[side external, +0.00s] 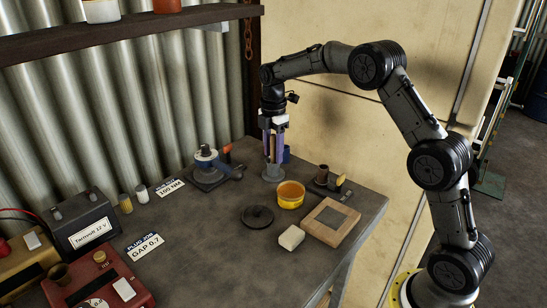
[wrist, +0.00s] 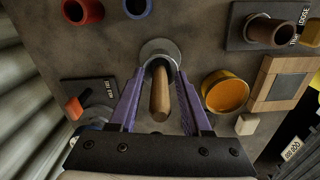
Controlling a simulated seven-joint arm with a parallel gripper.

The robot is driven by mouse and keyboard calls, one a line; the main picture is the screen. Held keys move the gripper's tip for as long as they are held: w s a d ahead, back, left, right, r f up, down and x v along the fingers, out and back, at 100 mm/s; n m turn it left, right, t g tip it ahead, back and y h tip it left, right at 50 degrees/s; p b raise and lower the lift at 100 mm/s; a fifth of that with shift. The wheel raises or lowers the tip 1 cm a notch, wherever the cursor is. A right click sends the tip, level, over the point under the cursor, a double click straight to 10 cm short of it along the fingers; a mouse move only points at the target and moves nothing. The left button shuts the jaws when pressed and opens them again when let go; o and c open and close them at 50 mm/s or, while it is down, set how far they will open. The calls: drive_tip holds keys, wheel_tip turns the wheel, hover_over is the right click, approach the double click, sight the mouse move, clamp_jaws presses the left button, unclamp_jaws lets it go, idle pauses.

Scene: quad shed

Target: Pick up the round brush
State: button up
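A round brown wooden handle, seemingly the round brush (wrist: 160,95), stands up from a round grey metal holder (wrist: 147,50) in the wrist view. Its bristle end is hidden, so I cannot confirm the brush head. My gripper (wrist: 160,76) points down with its purple fingers on either side of the handle. The fingers are open, with a visible gap on both sides of the wood. In the side external view my gripper (side external: 274,150) is low over the grey holder (side external: 272,173), with the brown handle (side external: 273,146) between the fingers.
A yellow tin (side external: 290,203) with orange contents stands close to the right. A blue cup (side external: 286,153) is just behind. A clamp-like tool (side external: 206,170) sits left. A black disc (side external: 257,217), white block (side external: 292,238) and wooden frame (side external: 348,226) lie in front.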

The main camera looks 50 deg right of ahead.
clamp_jaws()
drive_tip(key=shift+r, duration=0.1)
wheel_tip(320, 180, up, 10)
drive_tip(key=shift+f, duration=0.1)
idle(0.5)
